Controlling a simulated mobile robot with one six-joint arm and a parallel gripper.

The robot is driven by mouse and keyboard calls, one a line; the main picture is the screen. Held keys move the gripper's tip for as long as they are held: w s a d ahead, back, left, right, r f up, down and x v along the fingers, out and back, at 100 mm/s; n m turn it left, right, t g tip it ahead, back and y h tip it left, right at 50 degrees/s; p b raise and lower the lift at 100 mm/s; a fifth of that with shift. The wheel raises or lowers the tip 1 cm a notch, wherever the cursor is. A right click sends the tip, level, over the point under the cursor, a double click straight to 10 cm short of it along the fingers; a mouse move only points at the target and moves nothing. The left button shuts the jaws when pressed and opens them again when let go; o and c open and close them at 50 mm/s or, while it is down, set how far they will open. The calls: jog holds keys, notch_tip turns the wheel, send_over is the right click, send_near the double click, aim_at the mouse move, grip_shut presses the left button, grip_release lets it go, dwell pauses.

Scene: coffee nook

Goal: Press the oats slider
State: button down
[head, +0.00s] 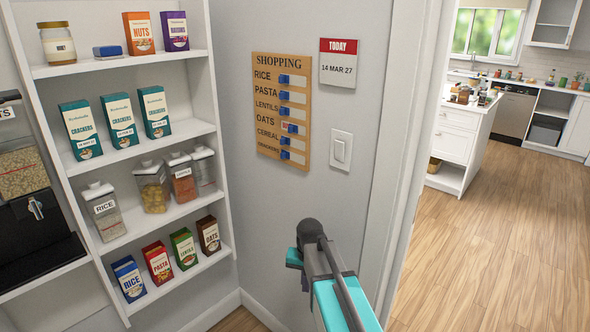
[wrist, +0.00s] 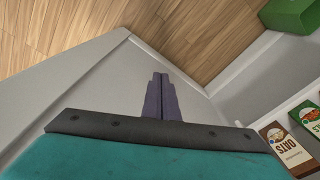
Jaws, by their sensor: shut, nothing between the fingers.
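The shopping board (head: 282,168) hangs on the grey wall in the head view. Its rows read rice, pasta, lentils, oats, cereal and crackers, each with a blue slider. The oats slider (head: 292,128) sits farther right than the others, with a small reddish mark showing to its left. My gripper (wrist: 160,78) is shut and empty in the wrist view, its dark fingers together above the wall's foot and floor. The board is outside the wrist view.
A white shelf unit (head: 190,131) with boxes and jars stands left of the board. A light switch (head: 341,150) and a date calendar (head: 338,64) are on the wall to its right. A doorway opens onto a kitchen with a clear wooden floor (head: 480,225).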

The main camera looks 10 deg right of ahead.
aim_at(295, 125)
jog(key=w+r+m+t+p, duration=0.1)
jog(key=w+r, duration=0.2)
jog(key=r, duration=0.5)
jog(key=w+r+t, duration=0.1)
jog(key=w+r, duration=0.2)
jog(key=r, duration=0.5)
notch_tip(295, 125, up, 41)
jog(key=w+d+m+t+p, duration=0.1)
jog(key=m+t+p, duration=0.2)
jog(key=t, duration=0.1)
jog(key=shift+d+m+p, duration=0.35)
jog(key=shift+d+m, duration=0.05)
jog(key=shift+w+f, duration=0.1)
jog(key=shift+w, duration=0.1)
jog(key=shift+p+x, duration=1.4)
jog(key=shift+x, duration=3.4)
jog(key=w, duration=0.1)
jog(key=w+a+p, duration=0.1)
jog(key=shift+w+a, duration=0.2)
jog(key=shift+w, duration=0.2)
jog(key=shift+w+a+p, duration=0.3)
jog(key=shift+w+a, duration=0.05)
jog(key=shift+w, duration=0.05)
